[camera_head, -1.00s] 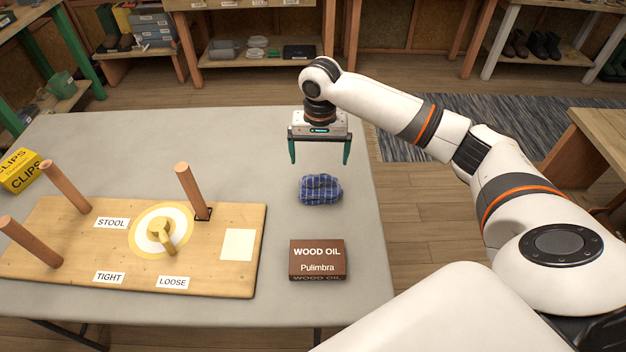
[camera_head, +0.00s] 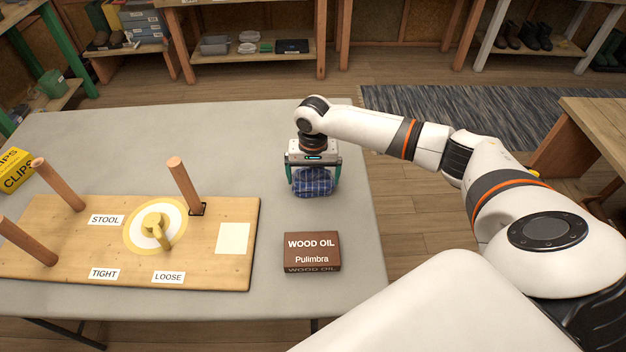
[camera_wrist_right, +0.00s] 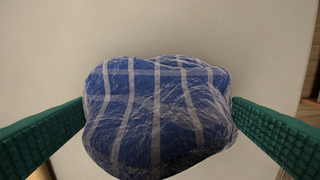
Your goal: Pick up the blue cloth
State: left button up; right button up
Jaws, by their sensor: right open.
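The blue cloth (camera_head: 315,183) is a bunched, white-striped bundle lying on the grey table near its right edge. My right gripper (camera_head: 314,190) is lowered over it from behind, with one green finger on each side. In the right wrist view the cloth (camera_wrist_right: 158,115) fills the space between the two green fingers (camera_wrist_right: 158,118). The fingers are open and come very close to its sides; I cannot tell whether they touch it. My left gripper is not in view.
A brown wood oil box (camera_head: 312,252) sits in front of the cloth. A wooden stool board (camera_head: 60,225) with upright pegs (camera_head: 184,186) lies to the left. A yellow clips box (camera_head: 14,169) is at the far left. The table (camera_head: 230,140) behind the board is clear.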

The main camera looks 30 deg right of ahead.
aim_at(313, 169)
jog(key=c, duration=0.7)
jog(key=shift+r, duration=0.15)
notch_tip(313, 169, up, 10)
jog(key=shift+f, duration=0.1)
jog(key=shift+o, duration=1)
jog(key=shift+c, duration=0.6)
